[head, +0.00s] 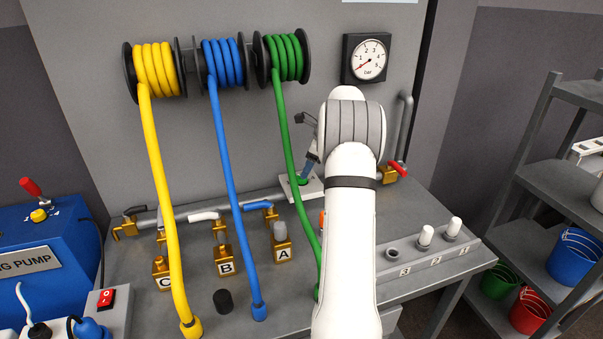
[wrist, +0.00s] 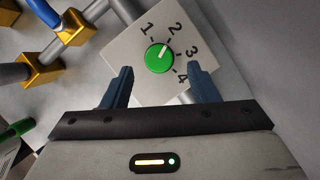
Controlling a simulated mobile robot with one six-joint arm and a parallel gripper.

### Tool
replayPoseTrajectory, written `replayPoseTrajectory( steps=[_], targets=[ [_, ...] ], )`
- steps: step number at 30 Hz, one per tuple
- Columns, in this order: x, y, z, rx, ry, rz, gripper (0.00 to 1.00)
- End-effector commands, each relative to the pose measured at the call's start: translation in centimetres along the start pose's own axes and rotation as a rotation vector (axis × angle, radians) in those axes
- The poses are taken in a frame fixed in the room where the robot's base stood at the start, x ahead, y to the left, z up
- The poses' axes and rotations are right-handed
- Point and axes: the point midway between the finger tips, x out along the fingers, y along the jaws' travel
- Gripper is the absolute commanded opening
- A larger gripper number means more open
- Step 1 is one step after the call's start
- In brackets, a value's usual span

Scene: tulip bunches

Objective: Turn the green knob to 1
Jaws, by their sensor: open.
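The green knob (wrist: 158,59) sits on a white square plate (wrist: 118,50) marked 1, 2, 3 and 4. Its white pointer line is directed toward the 2. In the head view the plate (head: 313,187) lies on the bench beside the pipe, and the knob is mostly hidden by my gripper. My gripper (wrist: 160,72) is open, with its two blue fingers apart and the knob between and just beyond their tips in the wrist view. Contact with the knob cannot be seen. My gripper (head: 307,163) also shows above the plate in the head view.
A green hose (head: 291,145) hangs close to the left of my gripper, with blue (head: 225,160) and yellow (head: 160,190) hoses further left. A grey pipe (head: 180,212) with brass valves runs along the bench. A gauge (head: 367,60) is on the wall.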

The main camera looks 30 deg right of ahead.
Motion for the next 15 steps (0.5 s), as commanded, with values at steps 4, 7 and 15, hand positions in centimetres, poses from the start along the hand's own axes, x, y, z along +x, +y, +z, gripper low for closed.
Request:
replayPoseTrajectory(
  steps=[4,7,15],
  targets=[
    [2.3,0.2,0.2,-0.004,0.001,0.005,0.54],
    [3.1,0.1,0.3,-0.006,0.001,0.002,0.54],
    [3.6,0.2,0.4,-0.008,0.001,0.002,0.54]
  ],
)
